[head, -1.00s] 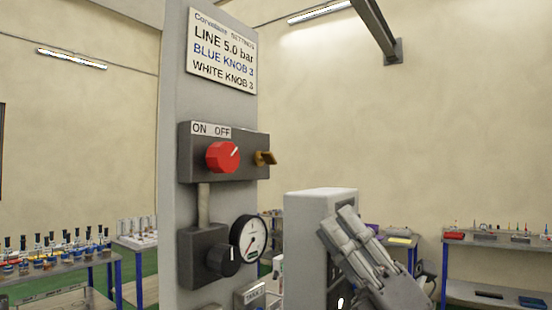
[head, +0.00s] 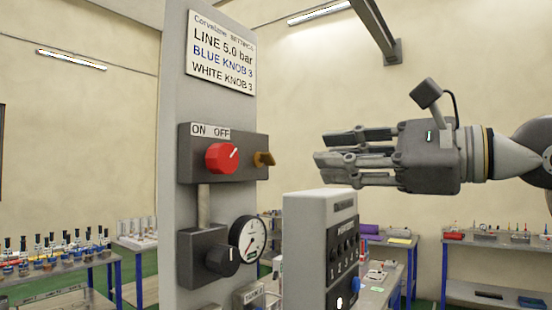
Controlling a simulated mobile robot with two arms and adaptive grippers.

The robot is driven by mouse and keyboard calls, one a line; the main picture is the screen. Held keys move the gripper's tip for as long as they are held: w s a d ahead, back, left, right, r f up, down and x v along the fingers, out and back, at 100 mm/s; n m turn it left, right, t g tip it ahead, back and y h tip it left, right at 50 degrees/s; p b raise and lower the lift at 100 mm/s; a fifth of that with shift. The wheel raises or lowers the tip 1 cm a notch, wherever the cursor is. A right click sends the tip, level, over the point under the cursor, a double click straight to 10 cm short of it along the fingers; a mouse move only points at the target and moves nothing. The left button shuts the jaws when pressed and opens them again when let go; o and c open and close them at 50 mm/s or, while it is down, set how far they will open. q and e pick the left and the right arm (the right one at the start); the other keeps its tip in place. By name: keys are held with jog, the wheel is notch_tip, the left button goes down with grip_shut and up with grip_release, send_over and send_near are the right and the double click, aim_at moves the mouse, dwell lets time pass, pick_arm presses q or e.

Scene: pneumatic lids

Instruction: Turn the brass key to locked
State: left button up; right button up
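The brass key (head: 264,159) sticks out of the right side of a dark grey switch box on the column. Its small flat bow points to the right; I cannot read any lock marking beside it. My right gripper (head: 320,149) is to the right of the key and apart from it. Its fingers point left toward the column, with a gap between them and nothing held. My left gripper is not in view.
The switch box (head: 190,165) carries a red knob (head: 222,157) labelled ON OFF. Below are a dark knob (head: 222,260) and a pressure gauge (head: 248,240). A grey cabinet (head: 305,250) with several switches stands below my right gripper. Open air lies between key and fingers.

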aim_at(273, 159)
jog(key=p+x, duration=0.5)
jog(key=x, duration=0.6)
jog(key=shift+d, duration=0.1)
grip_shut()
